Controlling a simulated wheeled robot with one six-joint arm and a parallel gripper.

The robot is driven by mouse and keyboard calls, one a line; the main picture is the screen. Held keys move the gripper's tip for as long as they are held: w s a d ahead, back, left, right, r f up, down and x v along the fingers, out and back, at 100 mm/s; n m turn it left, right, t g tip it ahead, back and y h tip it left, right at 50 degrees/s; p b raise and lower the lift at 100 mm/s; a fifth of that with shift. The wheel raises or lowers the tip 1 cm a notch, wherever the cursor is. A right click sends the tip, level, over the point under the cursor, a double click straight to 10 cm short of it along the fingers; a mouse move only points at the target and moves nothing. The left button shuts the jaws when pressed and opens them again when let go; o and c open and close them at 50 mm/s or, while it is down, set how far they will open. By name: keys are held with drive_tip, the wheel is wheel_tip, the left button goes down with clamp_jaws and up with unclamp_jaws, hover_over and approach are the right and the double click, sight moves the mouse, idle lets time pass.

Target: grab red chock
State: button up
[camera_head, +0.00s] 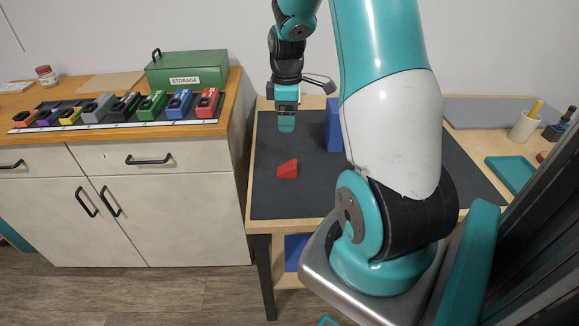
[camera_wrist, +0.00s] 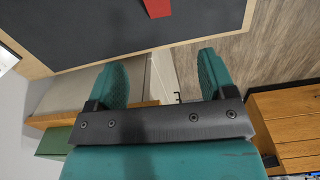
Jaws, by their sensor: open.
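The red chock (camera_head: 288,169) is a small wedge lying on the dark mat (camera_head: 290,200) of the work table, near its left side. In the wrist view the red chock (camera_wrist: 157,7) shows only in part, cut off by the top edge. My gripper (camera_head: 286,124) hangs above the mat, behind and above the chock and apart from it. In the wrist view my gripper (camera_wrist: 163,75) has its two teal fingers spread wide with nothing between them.
A blue block (camera_head: 333,125) stands on the mat right of my gripper, partly behind my arm. Left is a cabinet with a green storage box (camera_head: 188,70) and a row of several coloured items. A teal tray (camera_head: 511,174) and a cup (camera_head: 525,126) are at right. The mat's front left is clear.

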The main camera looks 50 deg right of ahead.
hover_over(290, 164)
drive_tip(key=f, duration=1.2)
drive_tip(key=shift+a, duration=0.4)
drive_tip(key=shift+s+d+f+p, duration=0.15)
drive_tip(key=shift+f+p, duration=0.2)
drive_tip(key=shift+f, duration=0.95)
drive_tip(key=shift+s+d+f+p, duration=0.15)
drive_tip(key=shift+f+p, duration=0.2)
drive_tip(key=shift+f, duration=0.95)
drive_tip(key=shift+w, duration=0.1)
drive_tip(key=c, duration=1)
drive_tip(key=shift+r, duration=0.1)
drive_tip(key=shift+c, duration=0.2)
